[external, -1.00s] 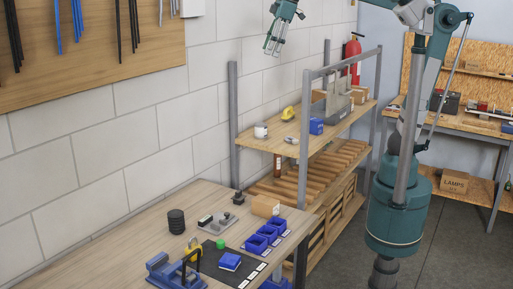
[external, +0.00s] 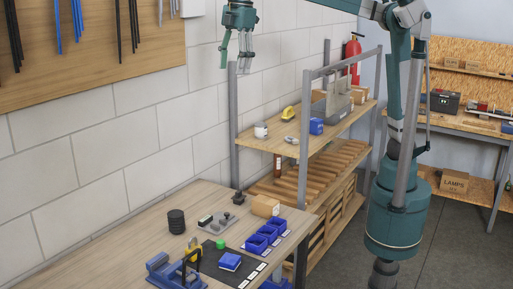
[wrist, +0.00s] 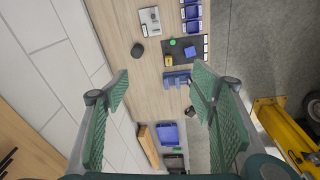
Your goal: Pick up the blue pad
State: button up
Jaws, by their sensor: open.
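The blue pad (external: 229,261) lies on a dark mat (external: 207,261) near the front edge of the wooden workbench. In the wrist view the blue pad (wrist: 190,51) is small, beyond my fingers and right of centre. My gripper (external: 235,66) is high above the back of the bench, in front of the tiled wall, pointing down, well apart from the pad. In the wrist view my gripper (wrist: 160,77) has its two green fingers spread wide with nothing between them.
Around the pad are a green piece (external: 221,244), a yellow padlock-like item (external: 194,252), a blue vise (external: 172,272) and blue bins (external: 263,237). A black cylinder (external: 176,221) and cardboard box (external: 265,206) stand farther back. A shelf rack (external: 305,75) is beyond the bench.

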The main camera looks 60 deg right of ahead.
jog(key=s+a+f+n, duration=0.25)
jog(key=s+a, duration=0.25)
jog(key=a, duration=0.6)
jog(key=n+g+h+b, duration=0.1)
jog(key=n, duration=0.1)
send_over(230, 258)
notch_tip(230, 258, down, 56)
jog(key=shift+s+a+r, duration=0.1)
jog(key=shift+r, duration=0.1)
jog(key=shift+f, duration=0.15)
jog(key=shift+f, duration=1.15)
jog(key=shift+f, duration=0.15)
jog(key=shift+f, duration=2.45)
jog(key=shift+c, duration=0.7)
